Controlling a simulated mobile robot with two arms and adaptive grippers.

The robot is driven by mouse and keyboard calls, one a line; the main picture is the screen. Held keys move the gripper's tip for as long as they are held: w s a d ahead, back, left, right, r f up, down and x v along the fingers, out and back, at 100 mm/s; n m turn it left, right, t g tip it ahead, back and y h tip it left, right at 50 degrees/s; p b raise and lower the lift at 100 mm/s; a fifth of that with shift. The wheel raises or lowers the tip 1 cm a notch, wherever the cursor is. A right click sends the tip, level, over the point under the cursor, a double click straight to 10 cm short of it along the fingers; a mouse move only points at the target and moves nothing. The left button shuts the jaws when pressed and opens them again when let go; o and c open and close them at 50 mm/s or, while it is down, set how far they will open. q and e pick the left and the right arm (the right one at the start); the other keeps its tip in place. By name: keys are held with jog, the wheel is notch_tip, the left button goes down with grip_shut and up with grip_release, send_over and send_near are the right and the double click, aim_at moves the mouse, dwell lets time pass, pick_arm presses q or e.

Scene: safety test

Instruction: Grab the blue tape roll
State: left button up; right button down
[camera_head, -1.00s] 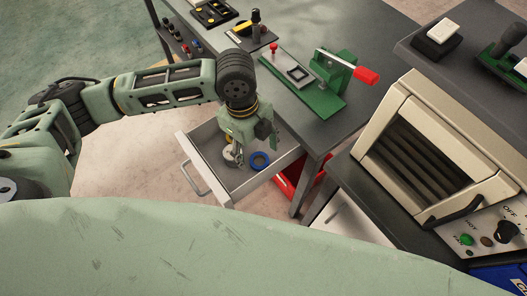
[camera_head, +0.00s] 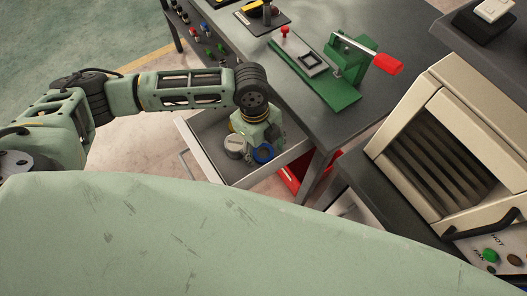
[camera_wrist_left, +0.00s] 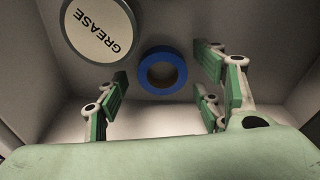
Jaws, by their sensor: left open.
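The blue tape roll (camera_head: 263,153) lies in the open drawer (camera_head: 199,153), partly covered by my left gripper (camera_head: 258,146) in the head view. In the left wrist view the roll (camera_wrist_left: 163,92) lies flat on the drawer floor as a blue ring. My left gripper (camera_wrist_left: 162,93) is open, with its fingers spread to the left and right of the roll. The roll sits between and slightly beyond them, with gaps on both sides, and nothing is held. In the head view the fingertips are hidden. My right gripper is not in view.
A round tin marked GREASE (camera_wrist_left: 100,28) lies close to the roll's left, near the left fingers. The drawer walls enclose the gripper. The workbench (camera_head: 305,115) with a green toggle clamp (camera_head: 350,60) stands above and right. A beige oven (camera_head: 430,130) is further right.

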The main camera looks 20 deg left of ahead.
pick_arm(q)
jog(key=shift+f, duration=0.4)
jog(key=shift+c, duration=0.2)
jog(key=c, duration=1.1)
jog(key=shift+o, duration=0.2)
